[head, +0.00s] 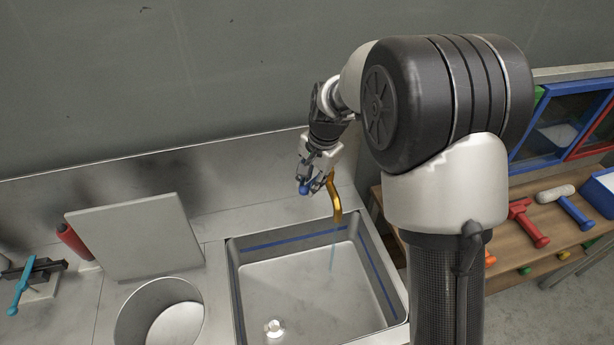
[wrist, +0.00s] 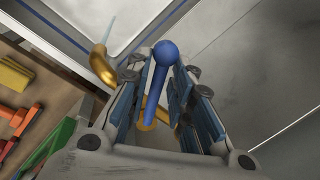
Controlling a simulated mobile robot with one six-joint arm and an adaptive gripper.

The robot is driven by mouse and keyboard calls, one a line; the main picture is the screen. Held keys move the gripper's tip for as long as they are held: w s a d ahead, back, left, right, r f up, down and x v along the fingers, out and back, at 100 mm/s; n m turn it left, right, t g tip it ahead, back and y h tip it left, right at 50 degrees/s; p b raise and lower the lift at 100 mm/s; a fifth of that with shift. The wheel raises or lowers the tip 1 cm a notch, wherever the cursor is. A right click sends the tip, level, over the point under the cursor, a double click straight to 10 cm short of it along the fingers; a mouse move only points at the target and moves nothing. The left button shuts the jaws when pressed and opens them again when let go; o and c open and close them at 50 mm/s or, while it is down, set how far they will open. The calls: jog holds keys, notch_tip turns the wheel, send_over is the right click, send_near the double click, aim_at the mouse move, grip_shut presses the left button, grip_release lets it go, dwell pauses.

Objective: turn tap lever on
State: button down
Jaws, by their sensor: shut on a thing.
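The tap has a curved gold spout (head: 335,202) at the back of the sink; it also shows in the wrist view (wrist: 101,66). A thin pale-blue stream (head: 332,256) hangs below the spout's mouth in the head view. The tap lever is blue with a round ball end (wrist: 166,53), and its ball shows below the fingers in the head view (head: 304,187). My gripper (head: 315,172) is shut on the lever, with the fingers on both sides of its shaft in the wrist view. The lever's base is partly hidden between the fingers.
The steel sink basin (head: 236,285) lies below the spout. Left of it are a round pot (head: 128,320), an upright grey board (head: 135,235), a red-handled thing (head: 73,240) and a teal-handled tool (head: 20,287). A wooden shelf (head: 515,262) with toy tools stands at right.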

jog(key=shift+s+d+n, duration=0.15)
jog(key=shift+d+n, duration=0.1)
jog(key=shift+n, duration=0.05)
dwell(0.4)
jog(key=c, duration=1.6)
grip_release()
jog(key=shift+c, duration=0.2)
jog(key=shift+r, duration=0.1)
notch_tip(320, 180, up, 12)
jog(key=s+d, duration=0.1)
jog(key=shift+s+d, duration=0.3)
jog(key=shift+d, duration=0.1)
